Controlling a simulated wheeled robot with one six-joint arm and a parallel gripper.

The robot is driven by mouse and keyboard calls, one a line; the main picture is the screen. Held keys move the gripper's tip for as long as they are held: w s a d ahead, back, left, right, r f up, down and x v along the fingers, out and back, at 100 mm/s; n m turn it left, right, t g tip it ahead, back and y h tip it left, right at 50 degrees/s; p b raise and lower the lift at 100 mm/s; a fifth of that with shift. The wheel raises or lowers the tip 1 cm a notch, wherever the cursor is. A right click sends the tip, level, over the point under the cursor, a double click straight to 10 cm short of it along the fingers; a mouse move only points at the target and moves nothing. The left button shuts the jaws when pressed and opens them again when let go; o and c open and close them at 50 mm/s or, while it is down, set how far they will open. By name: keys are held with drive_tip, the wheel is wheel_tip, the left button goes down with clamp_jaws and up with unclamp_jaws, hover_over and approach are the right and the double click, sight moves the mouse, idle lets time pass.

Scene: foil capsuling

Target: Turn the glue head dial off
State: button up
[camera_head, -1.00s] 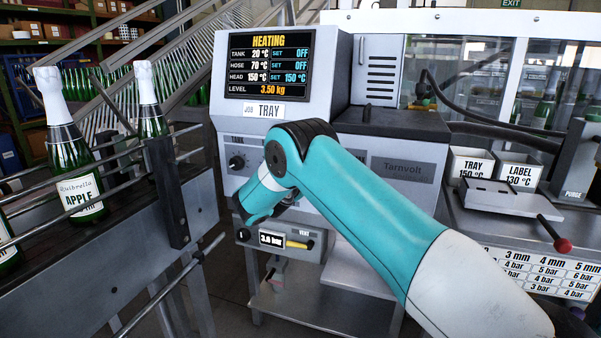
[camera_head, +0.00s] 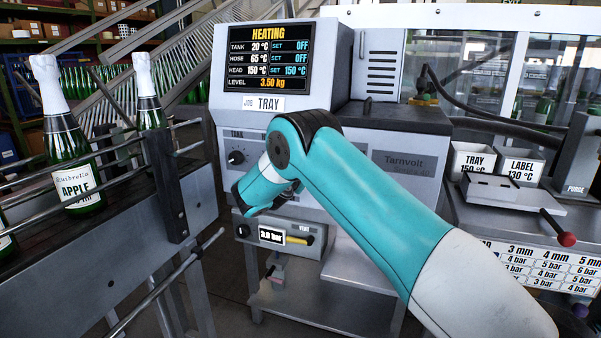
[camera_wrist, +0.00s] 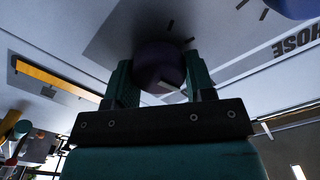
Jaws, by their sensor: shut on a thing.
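In the wrist view my gripper (camera_wrist: 157,82) is shut on a dark round dial (camera_wrist: 157,62), a finger on each side. A pale pointer mark shows on the dial, with tick marks on the panel beside it. The dial next to it (camera_wrist: 293,6) stands by the HOSE label (camera_wrist: 298,40), so the held one appears to be the head dial; its own label is hidden. In the head view my arm hides the gripper and this dial. The screen (camera_head: 268,58) on the glue machine reads HEAD 150 °C, set 150 °C; tank and hose are set OFF.
The tank dial (camera_head: 236,158) is clear of my arm. Below the panel is a pressure readout (camera_head: 271,236) with a yellow vent handle (camera_head: 298,240). Bottles (camera_head: 75,165) stand on the conveyor at left. A lever with a red ball (camera_head: 567,239) is at right.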

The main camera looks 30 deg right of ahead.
drive_tip(key=n+b, duration=0.2)
drive_tip(key=n, duration=0.3)
drive_tip(key=shift+w+a+f+b, duration=0.1)
drive_tip(key=shift+f+b, duration=0.05)
drive_tip(key=shift+b, duration=0.2)
drive_tip(key=n, duration=0.6)
drive_tip(key=shift+w+a, duration=0.1)
drive_tip(key=n+p, duration=0.1)
drive_tip(key=n, duration=0.4)
drive_tip(key=n+p, duration=0.2)
drive_tip(key=n, duration=0.3)
drive_tip(key=shift+w+a+f, duration=0.1)
drive_tip(key=shift+n, duration=0.3)
drive_tip(key=o, duration=0.9)
